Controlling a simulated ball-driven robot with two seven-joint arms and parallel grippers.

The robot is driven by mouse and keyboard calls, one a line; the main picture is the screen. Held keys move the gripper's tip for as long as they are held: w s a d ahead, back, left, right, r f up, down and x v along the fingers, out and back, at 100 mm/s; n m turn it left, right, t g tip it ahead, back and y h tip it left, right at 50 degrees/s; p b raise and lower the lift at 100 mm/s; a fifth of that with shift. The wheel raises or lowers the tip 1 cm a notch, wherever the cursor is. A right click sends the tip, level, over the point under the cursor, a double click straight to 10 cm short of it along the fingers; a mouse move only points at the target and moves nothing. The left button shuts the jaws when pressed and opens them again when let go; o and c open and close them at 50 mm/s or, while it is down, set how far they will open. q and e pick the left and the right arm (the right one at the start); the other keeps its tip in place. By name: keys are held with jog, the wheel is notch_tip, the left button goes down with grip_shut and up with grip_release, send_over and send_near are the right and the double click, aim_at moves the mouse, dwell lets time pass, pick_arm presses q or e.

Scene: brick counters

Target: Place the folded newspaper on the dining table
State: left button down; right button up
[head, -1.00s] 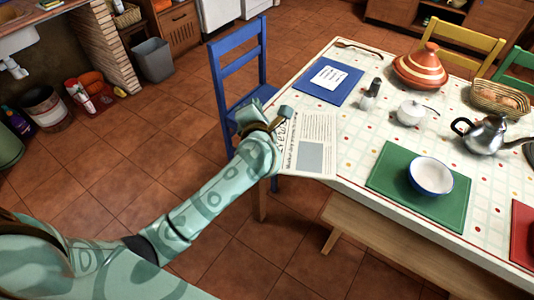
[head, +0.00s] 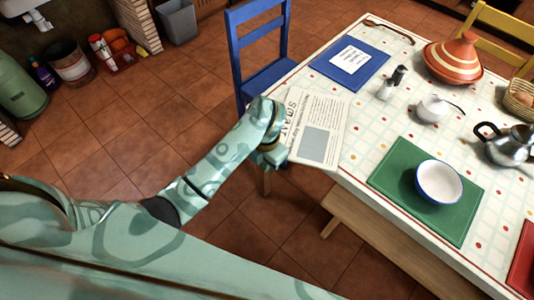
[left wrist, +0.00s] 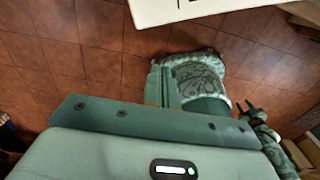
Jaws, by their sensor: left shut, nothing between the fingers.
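The folded newspaper (head: 322,125) lies flat at the near left corner of the dining table (head: 357,178), and part of it seems to reach past the edge. My left gripper (head: 268,152) is at the newspaper's left edge in the head view; its fingers are shut and empty. The gripper hides part of that edge, so I cannot tell whether they touch. In the left wrist view a pale printed edge, likely the newspaper (left wrist: 190,8), shows at the top. What looks like my right gripper (left wrist: 246,108) shows small at the right there; its opening is unclear.
A blue placemat (head: 340,72) with a white card, a shaker (head: 390,85), a tagine (head: 452,62), a white pot (head: 432,107), a kettle (head: 512,146) and a bowl (head: 438,181) on a green placemat (head: 393,192) occupy the table. A blue chair (head: 262,75) and bench (head: 375,230) stand close.

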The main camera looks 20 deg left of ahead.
pick_arm(q)
jog(key=shift+w+d+f+b, duration=0.35)
jog(key=shift+w+f+b, duration=0.2)
jog(key=shift+w+f, duration=0.3)
jog(key=shift+w+d+f+b, duration=0.3)
jog(key=shift+w+f+b, duration=0.3)
jog(key=shift+w, duration=0.4)
